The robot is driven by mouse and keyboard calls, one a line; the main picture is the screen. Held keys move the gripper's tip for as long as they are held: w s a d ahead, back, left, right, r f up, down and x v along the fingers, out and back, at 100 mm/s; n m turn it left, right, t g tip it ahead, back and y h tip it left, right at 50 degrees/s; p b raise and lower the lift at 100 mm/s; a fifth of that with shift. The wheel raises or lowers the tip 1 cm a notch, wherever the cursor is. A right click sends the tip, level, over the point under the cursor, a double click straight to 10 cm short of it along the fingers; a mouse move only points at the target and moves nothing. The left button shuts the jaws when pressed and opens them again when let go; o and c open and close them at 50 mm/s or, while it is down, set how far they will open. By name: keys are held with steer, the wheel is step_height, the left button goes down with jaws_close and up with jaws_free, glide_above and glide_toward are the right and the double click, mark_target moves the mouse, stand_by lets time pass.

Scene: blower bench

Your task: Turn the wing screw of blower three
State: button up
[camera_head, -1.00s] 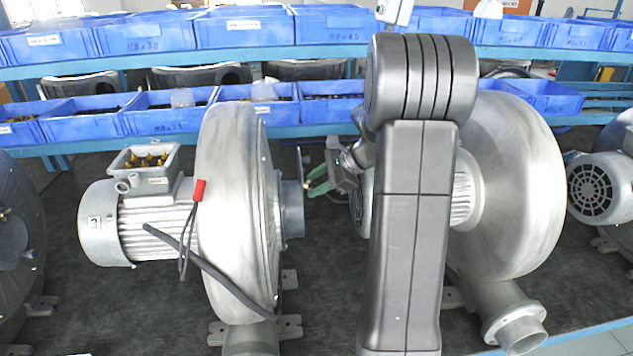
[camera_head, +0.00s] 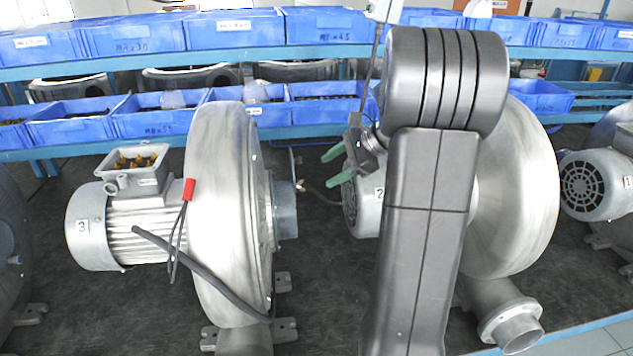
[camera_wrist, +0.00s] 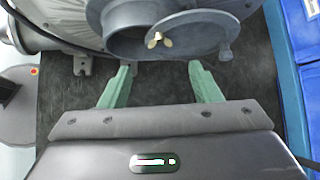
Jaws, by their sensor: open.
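Blower three (camera_head: 220,215), marked with a 3 on its motor end, stands left of centre in the head view. Its short grey outlet pipe (camera_head: 285,210) faces my gripper. The brass wing screw (camera_wrist: 158,40) sits at the pipe rim in the wrist view. It is a tiny brass spot (camera_head: 301,185) in the head view. My gripper (camera_wrist: 160,67) has green fingers, open and empty, on either side of and short of the screw. In the head view my gripper (camera_head: 326,171) is just right of the screw, apart from it.
Blower two (camera_head: 515,200) stands close behind my arm on the right, its lower parts partly hidden. A rack of blue bins (camera_head: 160,118) runs along the back. A round plate (camera_wrist: 228,52) hangs beside the pipe. Dark bench top (camera_head: 325,290) lies bare between the blowers.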

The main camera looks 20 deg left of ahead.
steer(key=v, duration=0.5)
steer(key=shift+d+r+b, duration=0.2)
steer(key=shift+d+b, duration=0.1)
steer(key=p, duration=0.2)
glide_toward(301, 186)
steer(key=w+x, duration=0.1)
steer(key=x, duration=0.7)
steer(key=shift+s+d+f, duration=0.15)
steer(key=shift+s+f, duration=0.05)
steer(key=shift+s, duration=0.05)
